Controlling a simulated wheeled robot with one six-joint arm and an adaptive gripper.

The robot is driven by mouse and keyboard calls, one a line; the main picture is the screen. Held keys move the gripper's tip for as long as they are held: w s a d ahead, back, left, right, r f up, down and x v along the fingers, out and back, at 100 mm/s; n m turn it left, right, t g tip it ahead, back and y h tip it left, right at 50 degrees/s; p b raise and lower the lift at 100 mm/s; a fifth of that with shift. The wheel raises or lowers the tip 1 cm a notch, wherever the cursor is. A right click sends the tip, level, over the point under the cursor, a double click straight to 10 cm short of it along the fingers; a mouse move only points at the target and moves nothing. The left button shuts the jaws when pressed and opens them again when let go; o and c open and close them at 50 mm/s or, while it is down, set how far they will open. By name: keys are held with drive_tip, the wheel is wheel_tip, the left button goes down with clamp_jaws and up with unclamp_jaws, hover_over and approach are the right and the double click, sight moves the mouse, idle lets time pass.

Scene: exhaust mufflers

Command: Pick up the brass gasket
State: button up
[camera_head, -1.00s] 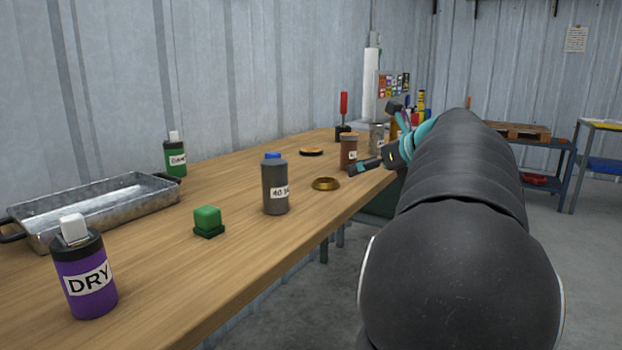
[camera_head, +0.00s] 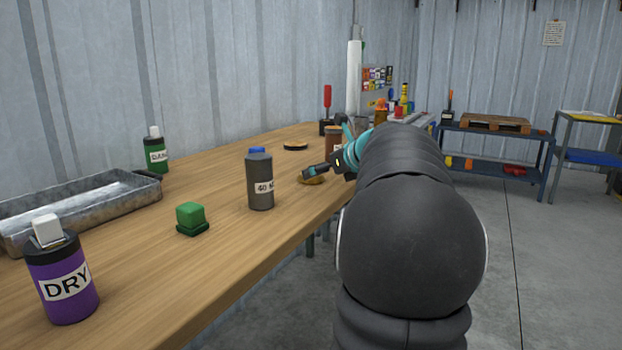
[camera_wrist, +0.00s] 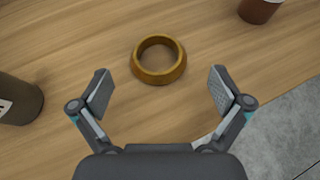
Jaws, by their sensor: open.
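The brass gasket (camera_wrist: 159,76) is a gold-brown ring lying flat on the wooden table. In the wrist view it sits a little beyond my fingertips, centred between them. In the head view the gasket (camera_head: 313,181) is partly hidden behind my gripper (camera_head: 318,172). My gripper (camera_wrist: 162,88) is open and empty, with one finger pad on either side of the line to the ring. I see no contact with the ring.
A grey bottle (camera_head: 260,182) stands left of the ring, and a brown jar (camera_head: 333,138) stands behind it. A green block (camera_head: 191,217), a purple bottle (camera_head: 62,280) and a metal tray (camera_head: 85,205) are farther left. The table's edge (camera_wrist: 255,108) runs close on the right.

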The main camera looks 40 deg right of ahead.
drive_tip(key=x, duration=0.3)
drive_tip(key=shift+w+a+f, duration=0.15)
drive_tip(key=shift+w+a, duration=0.05)
drive_tip(key=shift+w, duration=0.05)
drive_tip(key=c, duration=1.3)
drive_tip(key=shift+o, duration=0.2)
